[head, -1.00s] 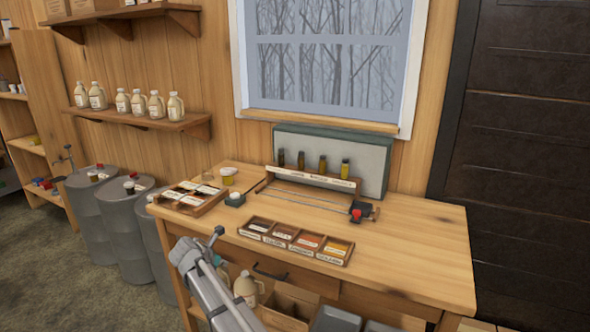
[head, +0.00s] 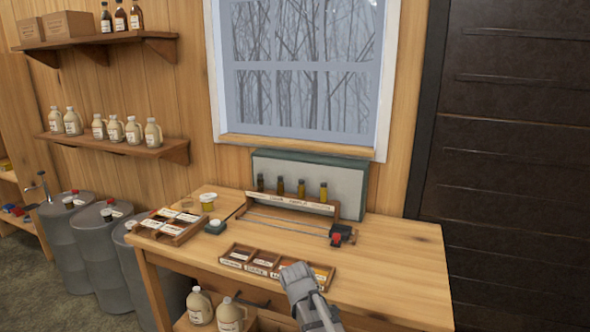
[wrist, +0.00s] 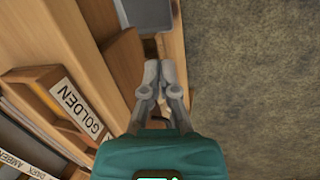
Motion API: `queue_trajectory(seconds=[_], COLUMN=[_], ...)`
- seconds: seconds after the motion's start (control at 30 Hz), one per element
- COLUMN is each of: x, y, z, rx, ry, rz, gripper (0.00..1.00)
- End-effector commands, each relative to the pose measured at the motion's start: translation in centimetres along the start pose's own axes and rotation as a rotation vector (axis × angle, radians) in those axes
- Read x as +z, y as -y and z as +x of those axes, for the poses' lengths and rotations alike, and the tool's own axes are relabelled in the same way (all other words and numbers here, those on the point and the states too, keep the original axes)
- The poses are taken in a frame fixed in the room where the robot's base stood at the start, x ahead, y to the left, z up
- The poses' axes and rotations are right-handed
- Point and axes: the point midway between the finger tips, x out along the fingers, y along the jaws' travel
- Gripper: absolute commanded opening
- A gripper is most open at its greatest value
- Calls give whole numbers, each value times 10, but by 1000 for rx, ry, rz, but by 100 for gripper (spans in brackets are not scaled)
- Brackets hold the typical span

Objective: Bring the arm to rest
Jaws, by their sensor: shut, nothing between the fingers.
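My gripper (wrist: 161,88) shows in the wrist view with its two grey fingers together and nothing between them. It is over the front edge of the wooden workbench (wrist: 92,50), with floor to its right. In the head view a grey part of my arm (head: 308,298) rises from the bottom edge, in front of the right end of the sorting tray; I cannot make out the fingers there.
The sorting tray (head: 232,266) has a GOLDEN label (wrist: 75,110) close left of my gripper. A rack with several small bottles (head: 285,203) stands behind it. Jugs (head: 231,314) stand below the bench. The bench's right side is clear.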

Motion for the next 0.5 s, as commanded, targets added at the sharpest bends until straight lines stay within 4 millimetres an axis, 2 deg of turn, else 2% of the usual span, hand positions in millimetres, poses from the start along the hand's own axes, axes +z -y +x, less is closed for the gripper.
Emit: queue_trajectory(seconds=[0.03,0.2,0.4,0.5], x=[22,76,131,150], y=[2,8,21,27], z=[-2,-3,-7,-10], rx=[-27,-118,-220,-262], ry=[0,6,27,40], rz=[87,394,736,869], gripper=[0,0,0,0])
